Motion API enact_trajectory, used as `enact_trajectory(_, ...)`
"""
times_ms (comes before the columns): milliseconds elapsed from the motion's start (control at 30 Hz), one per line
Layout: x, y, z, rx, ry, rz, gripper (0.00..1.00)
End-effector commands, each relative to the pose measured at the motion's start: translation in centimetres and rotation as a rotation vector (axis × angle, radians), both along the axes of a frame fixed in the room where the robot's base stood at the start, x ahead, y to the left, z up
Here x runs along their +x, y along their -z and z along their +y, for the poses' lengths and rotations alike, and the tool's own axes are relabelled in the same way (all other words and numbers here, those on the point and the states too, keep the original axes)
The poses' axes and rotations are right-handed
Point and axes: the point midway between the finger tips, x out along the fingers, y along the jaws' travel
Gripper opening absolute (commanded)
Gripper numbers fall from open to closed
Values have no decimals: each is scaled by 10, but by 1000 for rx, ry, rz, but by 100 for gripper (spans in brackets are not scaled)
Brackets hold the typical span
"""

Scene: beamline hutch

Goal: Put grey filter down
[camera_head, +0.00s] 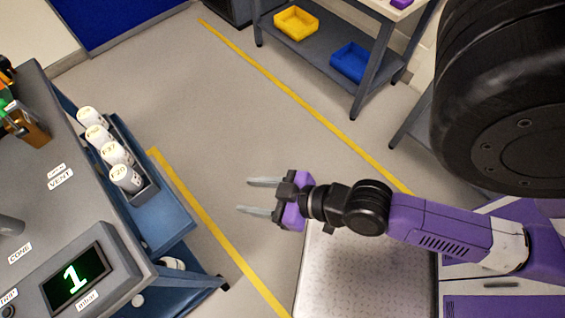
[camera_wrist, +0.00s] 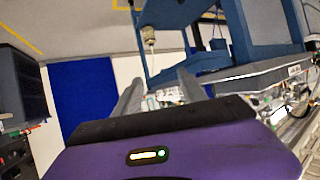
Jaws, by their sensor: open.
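My gripper (camera_head: 256,196) is open in the head view, with its two grey fingers apart, pointing left above the floor. Nothing shows between them. In the wrist view the two fingers (camera_wrist: 160,86) also stand apart, with only background between them. A row of white labelled cylinders (camera_head: 126,178) stands in a dark holder (camera_head: 148,192) left of my gripper, well apart from it. I cannot tell whether any of them is the grey filter; no clearly grey filter shows in either view.
A grey bench (camera_head: 100,225) with a green "1" display (camera_head: 77,279) is at left, beside a blue shelf (camera_head: 160,222). A yellow bin (camera_head: 296,23) and a blue bin (camera_head: 349,63) sit on a far rack. The floor (camera_head: 225,110) between is clear.

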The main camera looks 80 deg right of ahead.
Motion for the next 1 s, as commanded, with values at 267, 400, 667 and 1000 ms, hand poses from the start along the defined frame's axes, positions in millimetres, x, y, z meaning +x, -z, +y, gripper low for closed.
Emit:
enact_trajectory(267,-59,-70,21,-40,-60,-158,49)
enact_trajectory(400,-68,-88,27,-38,-87,-199,49)
enact_trajectory(667,-69,-91,28,-37,-91,-208,49)
enact_trajectory(1000,-69,-91,28,-38,-91,-207,49)
